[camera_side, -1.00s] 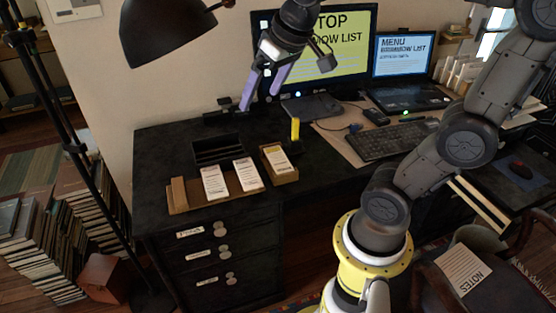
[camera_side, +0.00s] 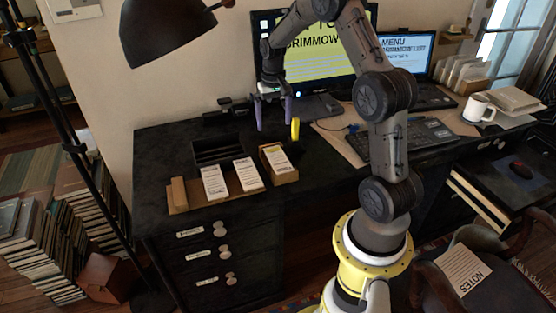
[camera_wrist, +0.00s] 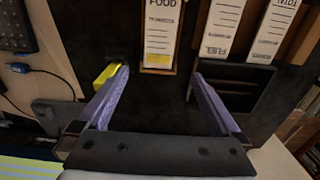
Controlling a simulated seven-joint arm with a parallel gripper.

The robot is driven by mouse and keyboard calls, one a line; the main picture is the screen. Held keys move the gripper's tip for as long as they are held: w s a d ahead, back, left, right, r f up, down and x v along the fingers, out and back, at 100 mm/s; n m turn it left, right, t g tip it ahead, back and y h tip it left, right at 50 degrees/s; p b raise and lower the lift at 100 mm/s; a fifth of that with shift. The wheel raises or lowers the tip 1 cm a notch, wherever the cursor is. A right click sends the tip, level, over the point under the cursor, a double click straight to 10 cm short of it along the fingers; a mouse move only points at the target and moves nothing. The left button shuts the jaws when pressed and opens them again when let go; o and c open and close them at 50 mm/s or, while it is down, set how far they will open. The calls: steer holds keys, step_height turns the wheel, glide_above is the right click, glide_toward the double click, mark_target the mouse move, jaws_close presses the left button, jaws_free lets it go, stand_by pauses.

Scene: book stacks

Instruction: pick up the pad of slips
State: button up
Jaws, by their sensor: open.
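The pad marked FOOD (camera_wrist: 161,35) sits in a cardboard tray and also shows in the side view (camera_side: 276,157). The pad marked FUEL (camera_wrist: 222,28) also shows in the side view (camera_side: 248,174), as does the pad marked TOTAL (camera_wrist: 272,32), at the left of the row (camera_side: 214,183). My gripper (camera_side: 274,128) is open and empty, pointing down above the desk behind the pads. In the wrist view, its fingertips (camera_wrist: 160,73) are apart, with the FOOD pad ahead of the gap.
A yellow upright object (camera_side: 295,129) stands close to one finger; its top shows in the wrist view (camera_wrist: 106,75). A black open tray (camera_side: 217,150) is behind the pads. A keyboard (camera_side: 425,138), monitor (camera_side: 335,65), laptop (camera_side: 402,56) and mug (camera_side: 478,108) are to the right.

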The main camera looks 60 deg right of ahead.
mark_target(275, 153)
step_height(275, 153, down, 11)
steer(key=shift+d, duration=0.1)
stand_by(0.5)
steer(key=shift+f, duration=0.25)
stand_by(0.5)
steer(key=c, duration=1.2)
steer(key=shift+c, duration=0.2)
steer(key=shift+r, duration=0.1)
